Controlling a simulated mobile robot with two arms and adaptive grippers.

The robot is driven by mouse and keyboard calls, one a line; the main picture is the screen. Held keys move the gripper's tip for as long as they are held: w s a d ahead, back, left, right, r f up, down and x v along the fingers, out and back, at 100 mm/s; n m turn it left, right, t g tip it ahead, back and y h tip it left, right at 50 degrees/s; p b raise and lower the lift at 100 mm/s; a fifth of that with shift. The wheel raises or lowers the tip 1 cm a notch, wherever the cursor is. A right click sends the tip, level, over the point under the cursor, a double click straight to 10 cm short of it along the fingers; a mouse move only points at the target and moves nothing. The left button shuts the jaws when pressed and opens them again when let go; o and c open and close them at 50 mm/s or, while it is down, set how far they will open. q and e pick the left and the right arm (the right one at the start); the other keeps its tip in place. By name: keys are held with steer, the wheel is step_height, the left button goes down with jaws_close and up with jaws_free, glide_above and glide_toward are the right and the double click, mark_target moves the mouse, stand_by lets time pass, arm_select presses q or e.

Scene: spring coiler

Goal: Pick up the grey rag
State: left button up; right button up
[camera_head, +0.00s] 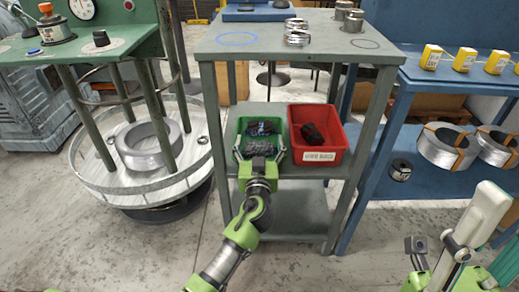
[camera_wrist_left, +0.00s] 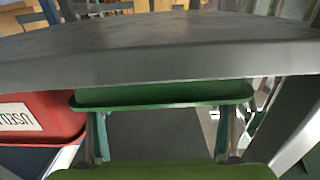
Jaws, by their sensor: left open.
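The green bin (camera_head: 238,131) stands on the shelf under the grey table. A dark grey, crumpled cloth (camera_head: 259,146) lies in its front part, just beyond my left gripper's palm. A darker bundle (camera_head: 262,128) lies behind it. My left gripper (camera_head: 260,152) is open at the bin's front, with one finger towards each side. In the left wrist view, the two fingers stand wide apart with nothing between them, before the green bin (camera_wrist_left: 165,94); no cloth shows there. Parts of my right arm show at the lower right of the head view; its jaw state is unclear.
A red bin (camera_head: 337,139) with a black crumpled cloth (camera_head: 312,134) stands right beside the green one. The table top (camera_head: 290,52) overhangs the bins closely. Table legs stand at both sides. A round tray (camera_head: 95,172) with a wire coil is at left.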

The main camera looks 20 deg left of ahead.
arm_select(q)
steer(key=shift+w+a, duration=0.15)
steer(key=shift+w, duration=0.2)
steer(key=shift+c, duration=0.4)
steer(key=c, duration=1)
steer(key=shift+r, duration=0.1)
